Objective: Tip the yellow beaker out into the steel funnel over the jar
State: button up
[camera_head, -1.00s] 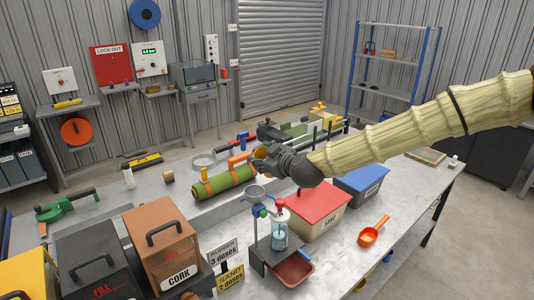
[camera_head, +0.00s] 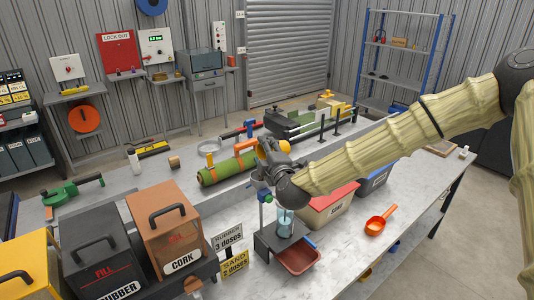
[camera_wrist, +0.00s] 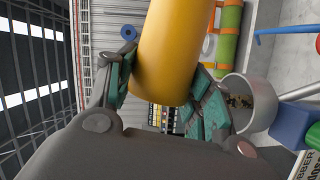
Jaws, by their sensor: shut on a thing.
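My gripper (camera_head: 268,165) is shut on the yellow beaker (camera_wrist: 175,50), which fills the upper middle of the wrist view between the green finger pads. The beaker (camera_head: 270,150) looks strongly tilted, near lying on its side; its mouth and contents cannot be made out. The steel funnel (camera_wrist: 262,102) shows close beside the fingers in the wrist view, with some dark brownish bits inside.
A green roll (camera_head: 228,169) lies behind my gripper. A red-lidded bin (camera_head: 330,203) and a blue bin (camera_head: 374,180) stand to the right. Cork (camera_head: 165,225) and rubber (camera_head: 98,265) boxes stand front left. A red tray (camera_head: 299,258) and an orange scoop (camera_head: 380,221) lie in front.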

jog(key=shift+a+f+n+b, duration=0.2)
jog(key=shift+a+n+b, duration=0.1)
jog(key=shift+n+b, duration=0.15)
jog(key=shift+s+a+f+n+t+b, duration=0.1)
jog(key=shift+s+n+t+b, duration=0.1)
jog(key=shift+n+t+b, duration=0.4)
jog(key=shift+a+f+n+b, duration=0.2)
jog(key=shift+f+n+b, duration=0.05)
jog(key=shift+n+b, duration=0.7)
jog(key=shift+s+a+f+n+t+y+b, duration=0.1)
jog(key=shift+s+n+t+y+b, duration=0.1)
jog(key=shift+n+b, duration=0.3)
jog(key=shift+s+a+n+t+y+b, duration=0.1)
jog(key=shift+n+y+b, duration=0.1)
jog(key=shift+n+b, duration=0.3)
jog(key=shift+n, duration=0.3)
